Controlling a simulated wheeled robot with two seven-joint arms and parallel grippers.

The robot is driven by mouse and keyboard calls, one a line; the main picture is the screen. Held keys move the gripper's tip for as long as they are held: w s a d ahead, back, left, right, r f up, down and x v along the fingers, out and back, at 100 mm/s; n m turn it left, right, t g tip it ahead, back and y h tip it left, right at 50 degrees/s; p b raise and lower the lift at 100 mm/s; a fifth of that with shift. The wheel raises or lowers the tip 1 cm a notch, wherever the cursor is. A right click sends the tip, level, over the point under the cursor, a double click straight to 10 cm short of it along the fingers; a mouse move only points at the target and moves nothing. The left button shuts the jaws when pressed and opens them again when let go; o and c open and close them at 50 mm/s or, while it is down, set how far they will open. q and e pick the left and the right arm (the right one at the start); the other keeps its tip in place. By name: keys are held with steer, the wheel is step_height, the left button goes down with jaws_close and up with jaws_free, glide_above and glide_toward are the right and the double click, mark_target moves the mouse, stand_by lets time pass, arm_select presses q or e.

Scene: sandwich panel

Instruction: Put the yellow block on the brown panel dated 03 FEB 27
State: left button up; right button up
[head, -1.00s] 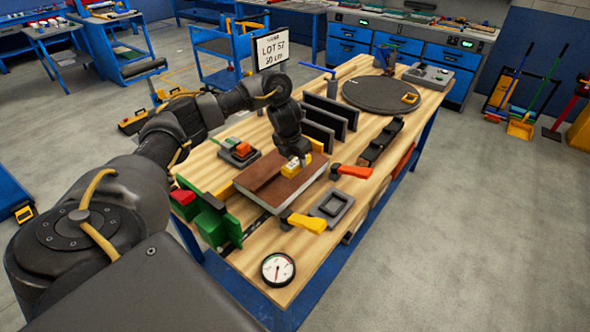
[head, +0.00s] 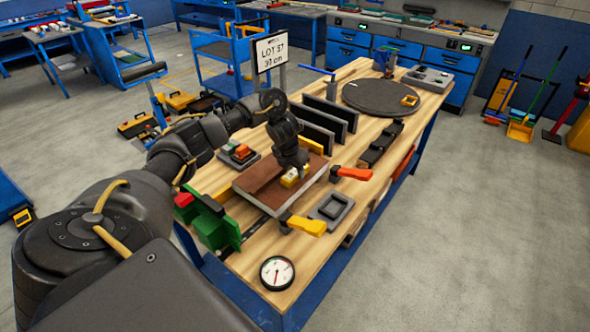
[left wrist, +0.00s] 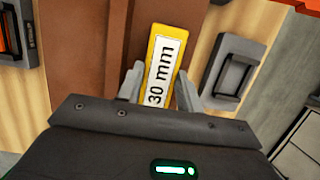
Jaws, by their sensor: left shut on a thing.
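The yellow block (head: 290,180) has a white label reading "30 mm" in the left wrist view (left wrist: 165,68). My left gripper (head: 292,174) is shut on it, with one grey finger on each side. The brown panel (head: 262,178) lies flat on the wooden bench, pale along its front edge. The block is over the panel's right part; I cannot tell whether it touches the surface. The panel also fills much of the left wrist view (left wrist: 85,60). No date is readable on it. My right gripper is not in view.
A sign (head: 271,51) reading "LOT 57 30 mm" stands behind the bench. An orange-handled clamp (head: 351,173) and a yellow-handled clamp (head: 305,225) flank the panel's right side. Dark upright plates (head: 325,115) stand behind. A green vise-like fixture (head: 215,228) is at the left.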

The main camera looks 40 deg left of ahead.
mark_target(289, 177)
arm_select(q)
steer(key=o, duration=1)
steer(key=shift+f, duration=0.1)
steer(key=shift+o, duration=0.2)
steer(key=shift+r+p, duration=0.35)
steer(key=shift+r, duration=0.15)
steer(key=p+v, duration=0.2)
steer(key=v, duration=0.9)
steer(key=shift+r+p, duration=0.15)
steer(key=shift+p, duration=0.25)
steer(key=shift+a, duration=0.1)
